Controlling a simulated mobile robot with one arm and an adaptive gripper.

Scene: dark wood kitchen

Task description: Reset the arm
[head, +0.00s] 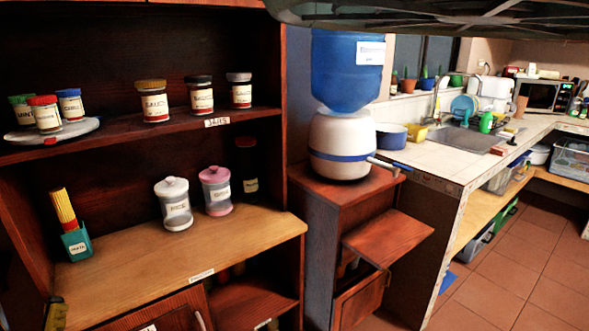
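I cannot make out my gripper or its fingertips in the head view. A large dark shape (440,14) crosses the top right of the picture, very close to the camera. I cannot tell whether it is part of my arm. No task object other than the arm is named.
A dark wood cabinet (140,127) stands at left, its shelves holding several labelled jars. A water dispenser (342,145) stands on a wooden stand (335,197) in the middle. A white tiled counter (425,160) with a sink runs right. Tiled floor (530,265) is clear at lower right.

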